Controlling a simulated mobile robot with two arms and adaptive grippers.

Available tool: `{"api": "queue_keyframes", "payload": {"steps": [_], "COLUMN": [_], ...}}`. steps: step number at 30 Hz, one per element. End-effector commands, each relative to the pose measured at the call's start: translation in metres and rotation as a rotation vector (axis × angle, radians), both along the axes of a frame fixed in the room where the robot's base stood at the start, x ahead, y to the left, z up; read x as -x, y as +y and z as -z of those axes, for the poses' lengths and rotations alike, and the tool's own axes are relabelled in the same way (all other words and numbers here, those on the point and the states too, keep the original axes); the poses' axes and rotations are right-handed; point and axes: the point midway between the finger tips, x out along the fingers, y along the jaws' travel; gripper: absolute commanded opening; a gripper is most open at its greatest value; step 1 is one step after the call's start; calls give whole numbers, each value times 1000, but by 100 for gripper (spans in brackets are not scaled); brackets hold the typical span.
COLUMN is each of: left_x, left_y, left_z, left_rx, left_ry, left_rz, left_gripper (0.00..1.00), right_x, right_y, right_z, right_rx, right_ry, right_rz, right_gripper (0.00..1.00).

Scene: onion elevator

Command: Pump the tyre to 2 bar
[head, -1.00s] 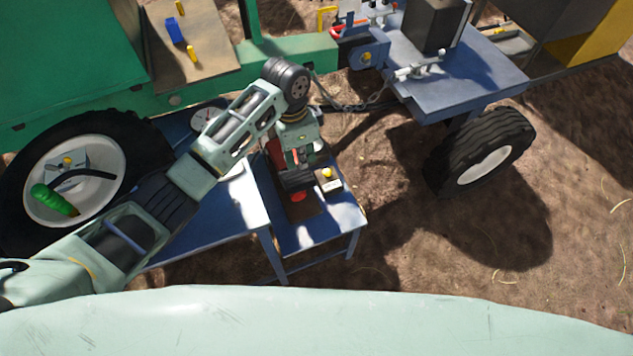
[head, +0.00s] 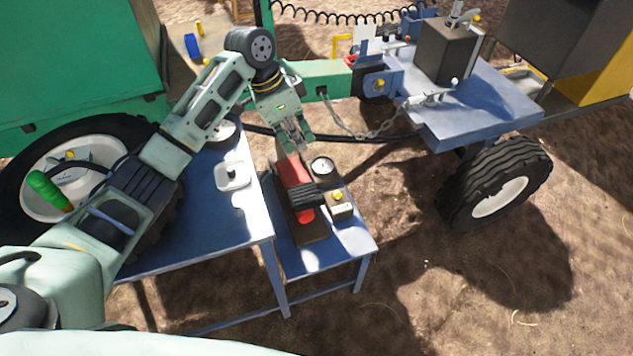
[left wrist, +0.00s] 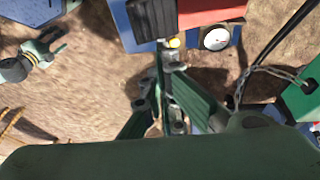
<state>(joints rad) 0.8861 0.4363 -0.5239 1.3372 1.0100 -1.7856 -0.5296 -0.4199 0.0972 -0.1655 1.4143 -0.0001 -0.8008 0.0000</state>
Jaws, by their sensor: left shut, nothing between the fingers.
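The tyre (head: 165,215) on its white rim (head: 40,200) stands at the left, partly behind my left arm. A green-handled thing (head: 50,190) and a dark hose show at its rim. A red pump (head: 293,172) with a black ribbed part (head: 306,195) lies on a small blue table (head: 340,250). Beside it are a round white gauge (head: 322,166) and a box with a yellow knob (head: 337,194). The gauge also shows in the left wrist view (left wrist: 216,39); its reading is too small to tell. My left gripper (head: 304,148) is shut and empty, just above the pump's far end.
A larger blue table (head: 200,245) holds a white dish (head: 232,175). A blue trailer (head: 480,110) with its own wheel (head: 500,190) stands at the right. A chain (head: 370,132) hangs behind my left gripper. Bare ground lies at the lower right.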

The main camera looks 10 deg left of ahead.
Motion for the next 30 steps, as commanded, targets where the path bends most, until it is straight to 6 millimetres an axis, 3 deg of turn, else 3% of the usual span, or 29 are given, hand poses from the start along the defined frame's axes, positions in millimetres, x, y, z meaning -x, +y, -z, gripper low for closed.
{"api": "queue_keyframes", "payload": {"steps": [8,21,30], "left_x": [0,-3,5], "left_y": [-7,-33,-38], "left_z": [21,107,132], "left_rx": [1,-1,-1], "left_ry": [5,4,0], "left_rz": [2,1,0], "left_gripper": [0,0,0], "right_x": [-8,-36,-41], "right_y": [1,5,5], "right_z": [-8,-58,-77], "right_rx": [-1,-4,-5], "right_ry": [-8,-41,-48], "right_rz": [1,7,9], "right_gripper": [56,56,56]}}
